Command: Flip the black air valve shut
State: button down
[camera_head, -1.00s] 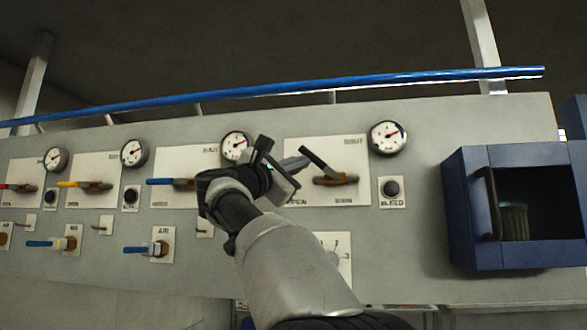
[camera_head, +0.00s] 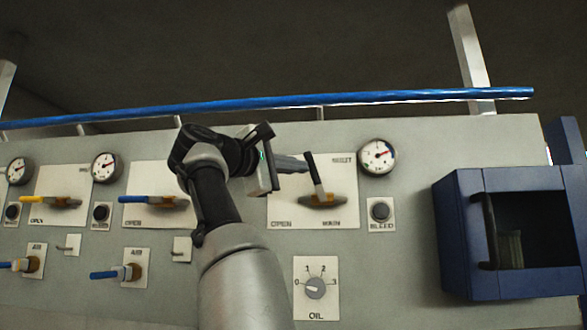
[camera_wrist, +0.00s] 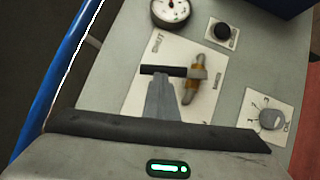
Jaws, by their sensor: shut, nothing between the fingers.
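The black valve handle (camera_head: 316,178) stands nearly upright, its top leaning slightly left, on a brass valve body (camera_head: 335,200). This valve sits on a white plate (camera_head: 285,214) with "OPEN" at its lower left; the other lettering is blurred. My gripper (camera_head: 305,166) is shut and empty, its fingertips at the left side of the handle near its upper part. In the wrist view the handle (camera_wrist: 158,70) lies across the tips of my gripper (camera_wrist: 162,84). The tips appear to touch it, though exact contact is hard to tell.
A gauge (camera_head: 377,156) and a bleed button (camera_head: 380,211) are right of the valve. An oil dial (camera_head: 316,288) is below. A blue open-fronted box (camera_head: 456,240) juts out at the right. A blue rail (camera_head: 400,97) runs above the panel. A blue-handled valve (camera_head: 145,199) is at the left.

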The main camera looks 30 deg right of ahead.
jog(key=shift+s+d+r, duration=0.3)
jog(key=shift+d+r, duration=0.1)
jog(key=shift+s+d+r, duration=0.2)
jog(key=shift+d, duration=0.15)
dwell(0.8)
